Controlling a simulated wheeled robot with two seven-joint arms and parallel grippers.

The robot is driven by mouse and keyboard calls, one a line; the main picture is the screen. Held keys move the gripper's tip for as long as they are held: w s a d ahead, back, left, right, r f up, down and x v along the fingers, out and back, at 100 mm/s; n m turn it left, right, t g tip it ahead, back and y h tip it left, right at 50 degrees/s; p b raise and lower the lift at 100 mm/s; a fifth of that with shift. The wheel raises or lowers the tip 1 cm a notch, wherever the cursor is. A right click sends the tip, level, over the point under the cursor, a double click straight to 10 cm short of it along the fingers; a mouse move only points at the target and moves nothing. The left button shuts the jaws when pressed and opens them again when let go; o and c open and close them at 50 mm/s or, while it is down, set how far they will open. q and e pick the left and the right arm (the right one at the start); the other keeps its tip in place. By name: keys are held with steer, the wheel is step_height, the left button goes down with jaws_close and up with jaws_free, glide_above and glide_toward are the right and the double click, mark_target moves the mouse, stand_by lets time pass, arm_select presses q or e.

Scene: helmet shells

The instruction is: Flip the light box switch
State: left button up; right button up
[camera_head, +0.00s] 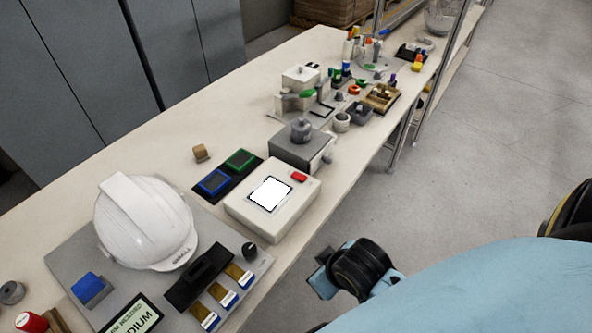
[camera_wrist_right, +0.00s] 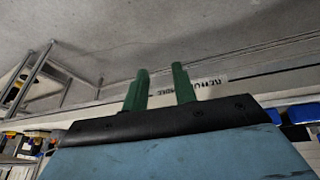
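The light box (camera_head: 243,217) is a cream-white box near the right edge of the bench in the head view. Its square top panel (camera_head: 269,194) glows bright white inside a dark dashed border. A red switch (camera_head: 299,177) sits on its top at the far right corner; its exact tilt is too small to tell. My right gripper (camera_wrist_right: 160,82) shows two green fingers apart with nothing between them in the right wrist view. In the head view a part of my arm is off the bench, right of the box; its fingertips cannot be made out. My left gripper is not in view.
A white helmet (camera_head: 145,222) lies on a grey board left of the box. A grey device (camera_head: 300,148) stands close behind it. Blue and green framed pads (camera_head: 240,160) lie beside it. A black knob (camera_head: 250,250) is in front. Open floor lies right of the bench.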

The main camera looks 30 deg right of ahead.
steer(key=w+a+r+n+t+y, duration=0.1)
steer(key=w+a+r+n+t, duration=0.15)
steer(key=w+r+t, duration=0.65)
steer(key=w+a+r+n+t+y, duration=0.1)
steer(key=w+r+n+t, duration=0.35)
steer(key=w+r, duration=0.85)
steer(key=s+a+r+n+t+y, duration=0.1)
steer(key=a+r+n+t+y, duration=0.1)
steer(key=a+r+n+y, duration=0.65)
steer(key=s+a+r+n+g+y, duration=0.25)
steer(key=a+n+g+y, duration=0.25)
steer(key=n+g+y, duration=0.5)
steer(key=n+g+h, duration=1)
steer(key=n+h, duration=0.3)
steer(key=h, duration=0.7)
glide_toward(296, 174)
step_height(296, 174, down, 8)
steer(key=shift+w+a+r+b, duration=0.1)
steer(key=shift+a+r+b, duration=0.1)
steer(key=shift+b, duration=0.5)
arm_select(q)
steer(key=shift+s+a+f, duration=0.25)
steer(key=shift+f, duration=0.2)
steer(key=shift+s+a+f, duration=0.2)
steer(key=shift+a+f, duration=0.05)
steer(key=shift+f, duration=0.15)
